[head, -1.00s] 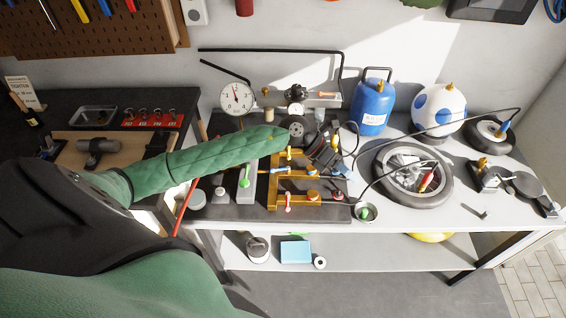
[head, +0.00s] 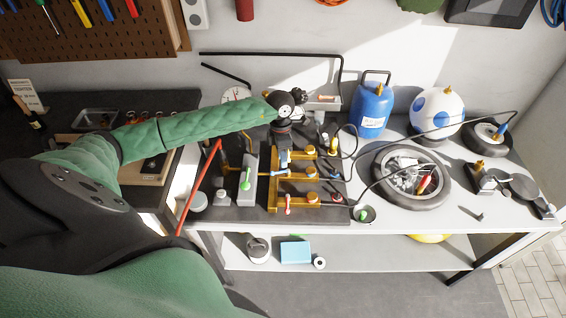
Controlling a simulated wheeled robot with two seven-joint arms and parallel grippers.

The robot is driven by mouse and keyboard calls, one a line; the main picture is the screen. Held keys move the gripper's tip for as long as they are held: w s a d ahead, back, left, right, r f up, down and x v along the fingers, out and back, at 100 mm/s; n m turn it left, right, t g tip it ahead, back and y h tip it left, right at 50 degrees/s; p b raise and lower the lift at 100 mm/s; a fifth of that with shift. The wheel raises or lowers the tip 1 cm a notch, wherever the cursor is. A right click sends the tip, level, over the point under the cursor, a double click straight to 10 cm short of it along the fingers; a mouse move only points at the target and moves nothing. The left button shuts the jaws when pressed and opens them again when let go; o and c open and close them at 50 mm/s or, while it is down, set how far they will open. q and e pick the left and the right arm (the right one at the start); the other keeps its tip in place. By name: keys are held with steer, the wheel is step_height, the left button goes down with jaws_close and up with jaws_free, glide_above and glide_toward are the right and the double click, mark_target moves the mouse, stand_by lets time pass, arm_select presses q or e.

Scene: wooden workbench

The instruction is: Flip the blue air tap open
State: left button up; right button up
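A yellow manifold (head: 273,195) with several branches stands on a dark mat on the workbench. My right gripper is not in view.
A grey block with a green lever (head: 245,180) stands left of the manifold. A pressure gauge (head: 235,94) is behind, partly hidden by my arm. A wheel (head: 412,195), a blue tank (head: 372,107) and a black hose lie to the right.

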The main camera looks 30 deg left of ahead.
mark_target(280, 172)
arm_select(q)
steer(key=shift+s+d+f+p, duration=0.15)
steer(key=shift+f+p, duration=0.25)
steer(key=shift+f, duration=0.6)
steer(key=shift+s+d+f+p, duration=0.15)
steer(key=shift+f+p, duration=0.25)
steer(key=shift+f, duration=0.6)
jaws_close()
